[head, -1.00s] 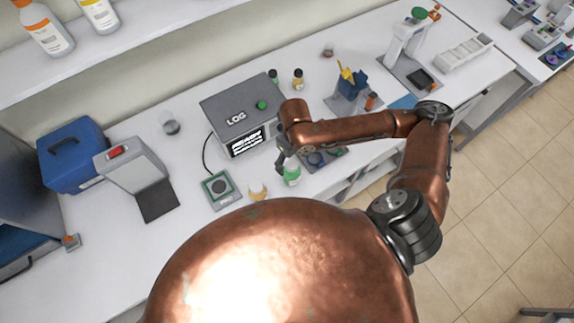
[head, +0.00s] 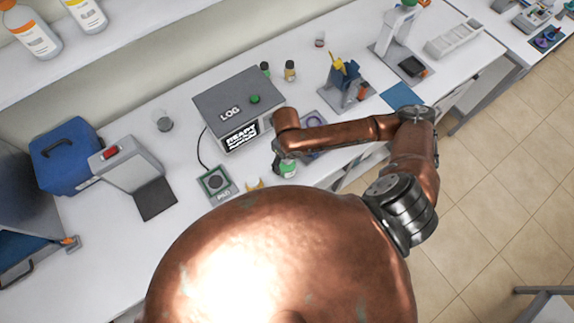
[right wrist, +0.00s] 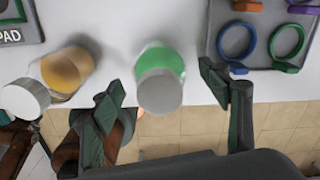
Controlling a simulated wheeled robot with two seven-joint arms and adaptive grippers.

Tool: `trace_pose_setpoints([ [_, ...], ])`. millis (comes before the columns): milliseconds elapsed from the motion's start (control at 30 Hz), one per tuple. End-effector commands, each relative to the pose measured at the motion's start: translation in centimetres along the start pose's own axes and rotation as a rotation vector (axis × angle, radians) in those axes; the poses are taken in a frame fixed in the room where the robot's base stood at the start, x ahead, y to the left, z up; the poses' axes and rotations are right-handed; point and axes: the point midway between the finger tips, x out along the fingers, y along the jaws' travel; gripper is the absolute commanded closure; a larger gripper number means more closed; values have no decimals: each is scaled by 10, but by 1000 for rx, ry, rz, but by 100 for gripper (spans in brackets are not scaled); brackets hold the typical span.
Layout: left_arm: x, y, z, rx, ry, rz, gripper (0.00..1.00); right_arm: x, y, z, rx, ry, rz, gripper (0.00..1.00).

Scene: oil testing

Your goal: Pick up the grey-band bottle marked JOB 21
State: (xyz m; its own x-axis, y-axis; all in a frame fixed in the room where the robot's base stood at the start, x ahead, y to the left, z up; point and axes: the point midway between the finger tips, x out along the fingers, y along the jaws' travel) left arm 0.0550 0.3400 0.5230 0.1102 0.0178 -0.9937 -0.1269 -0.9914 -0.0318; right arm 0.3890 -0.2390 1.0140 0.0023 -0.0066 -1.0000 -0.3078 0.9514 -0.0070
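In the right wrist view a bottle with a grey cap and green contents (right wrist: 160,78) stands near the counter's front edge. It also shows in the head view (head: 288,169), partly covered by my gripper. A bottle with amber contents and a white cap (right wrist: 62,72) stands to its left; only its top shows in the head view (head: 254,184). No JOB 21 mark or grey band can be read on either. My right gripper (right wrist: 168,103) is open, its fingers on either side of the green bottle in the picture, apparently not touching it. My left gripper is not in view.
A grey LOG box (head: 240,103) stands behind, with two small bottles at its back. A PAD plate (head: 216,183) lies left of the bottles. A grey tray with coloured rings (right wrist: 262,40) is at the right. The counter's front edge is close.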

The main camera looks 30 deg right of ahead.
Motion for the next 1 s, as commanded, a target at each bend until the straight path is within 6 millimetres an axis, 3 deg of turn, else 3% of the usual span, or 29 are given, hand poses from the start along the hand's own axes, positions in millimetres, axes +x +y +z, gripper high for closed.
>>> trace_pose_setpoints([
  [1000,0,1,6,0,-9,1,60,0,0,0,1,-1,-1,100],
])
